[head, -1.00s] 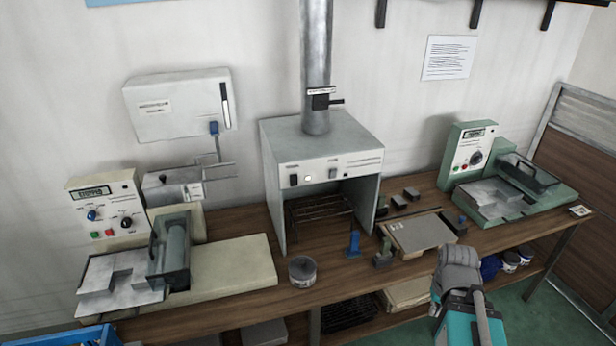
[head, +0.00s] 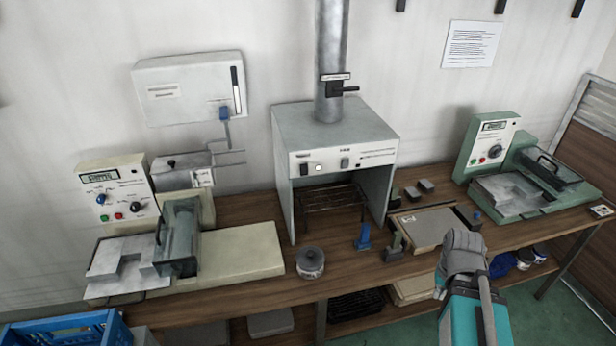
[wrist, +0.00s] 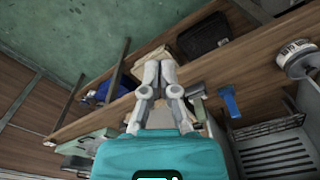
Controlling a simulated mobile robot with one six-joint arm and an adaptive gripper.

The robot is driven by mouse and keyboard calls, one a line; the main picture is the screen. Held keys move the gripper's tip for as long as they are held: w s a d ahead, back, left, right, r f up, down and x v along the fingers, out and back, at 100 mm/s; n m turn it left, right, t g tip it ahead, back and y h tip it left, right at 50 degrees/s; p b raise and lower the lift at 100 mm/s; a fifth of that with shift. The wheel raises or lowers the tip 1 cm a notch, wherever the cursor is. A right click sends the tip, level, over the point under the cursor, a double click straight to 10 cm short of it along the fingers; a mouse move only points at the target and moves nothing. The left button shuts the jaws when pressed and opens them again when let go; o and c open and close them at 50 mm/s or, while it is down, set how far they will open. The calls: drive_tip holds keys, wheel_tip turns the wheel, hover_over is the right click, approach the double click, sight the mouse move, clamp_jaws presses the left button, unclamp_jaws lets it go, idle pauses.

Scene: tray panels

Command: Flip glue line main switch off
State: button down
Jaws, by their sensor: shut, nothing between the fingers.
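My gripper (wrist: 159,72) is shut and empty in the wrist view, with its fingertips together. My arm shows at the lower right of the head view, in front of the bench. No switch in view has a label I can read as glue line main. A wall box (head: 188,90) at the upper left has a blue lever (head: 224,113) hanging at its lower right. The hood (head: 335,130) in the middle has dark rocker switches (head: 304,169) on its front. Tray machines stand at left (head: 115,180) and right (head: 492,135), with knobs and buttons. My gripper is apart from all of these.
The wooden bench (head: 245,211) runs along the wall. A round tin (head: 310,264), a blue stand (head: 363,237) and a board (head: 420,227) lie near its front. A blue crate (head: 60,335) is at the lower left. A metal duct (head: 330,60) rises from the hood.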

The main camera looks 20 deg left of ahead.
drive_tip(key=w+a+r+m+t+y, duration=0.1)
drive_tip(key=w+a+r+m+t, duration=0.2)
drive_tip(key=w+a, duration=0.5)
drive_tip(key=w+a+r+m+t+y, duration=0.1)
drive_tip(key=w+a+m+t+y, duration=0.3)
drive_tip(key=a, duration=0.7)
drive_tip(key=a+r+m+t+y, duration=0.1)
drive_tip(key=a+r+m+t, duration=0.1)
drive_tip(key=a+r, duration=0.3)
drive_tip(key=a+r+m+t+y, duration=0.2)
drive_tip(key=a+r+t, duration=0.2)
drive_tip(key=a, duration=0.8)
drive_tip(key=shift+r+m+b, duration=0.3)
drive_tip(key=shift+r+b, duration=0.1)
drive_tip(key=shift+r, duration=0.1)
drive_tip(key=shift+a, duration=0.15)
